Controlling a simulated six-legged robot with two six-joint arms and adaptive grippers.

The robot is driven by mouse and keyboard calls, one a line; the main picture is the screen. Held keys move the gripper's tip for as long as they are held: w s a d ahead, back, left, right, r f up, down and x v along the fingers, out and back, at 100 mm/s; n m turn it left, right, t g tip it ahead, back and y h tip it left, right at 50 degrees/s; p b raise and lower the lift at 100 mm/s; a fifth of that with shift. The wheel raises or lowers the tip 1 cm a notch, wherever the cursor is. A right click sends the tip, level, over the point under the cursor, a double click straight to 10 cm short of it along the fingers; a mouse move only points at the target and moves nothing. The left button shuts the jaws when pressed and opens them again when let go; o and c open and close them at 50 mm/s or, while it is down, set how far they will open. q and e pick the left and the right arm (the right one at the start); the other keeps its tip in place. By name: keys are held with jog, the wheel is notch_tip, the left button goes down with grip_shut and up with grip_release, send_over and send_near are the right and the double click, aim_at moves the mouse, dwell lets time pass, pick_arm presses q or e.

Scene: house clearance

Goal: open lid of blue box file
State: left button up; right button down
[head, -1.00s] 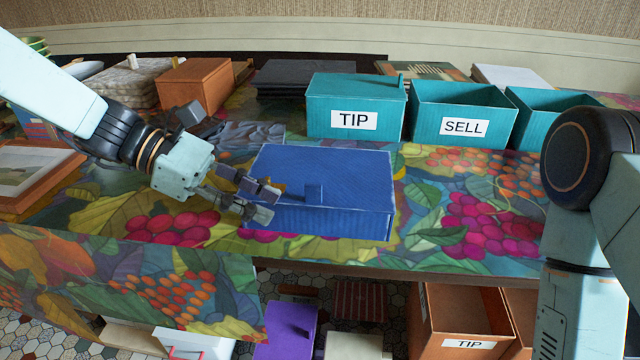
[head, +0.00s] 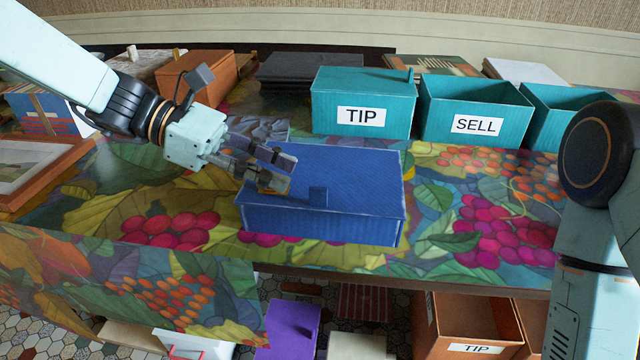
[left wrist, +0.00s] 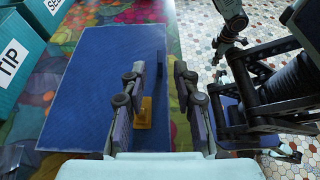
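The blue box file (head: 330,225) lies on the patterned cloth with its lid shut; a small blue tab (head: 318,196) stands up at the lid's front edge. My left gripper (head: 276,172) is over the left part of the lid, left of the tab. In the left wrist view the gripper (left wrist: 158,80) has its fingers apart, with the blue lid (left wrist: 95,85) below and the dark tab (left wrist: 159,65) beyond the tips. Whether the fingers touch the lid is unclear. A small yellow thing (left wrist: 144,112) shows between the fingers. My right gripper is out of view.
A closed teal TIP box (head: 365,95) and an open teal SELL box (head: 475,105) stand behind. A framed picture (head: 35,170) lies at the left. A brown box (head: 200,75) stands at the back. The cloth right of the box file is free.

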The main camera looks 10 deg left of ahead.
aim_at(315, 187)
pick_arm(q)
jog(key=b+x, duration=0.2)
jog(key=x, duration=0.3)
jog(key=shift+s+d+f, duration=0.1)
jog(key=shift+d+f, duration=0.15)
jog(key=shift+f, duration=0.05)
jog(key=shift+d+f+b, duration=0.25)
jog(key=shift+d+b, duration=0.25)
jog(key=shift+d, duration=0.15)
grip_shut()
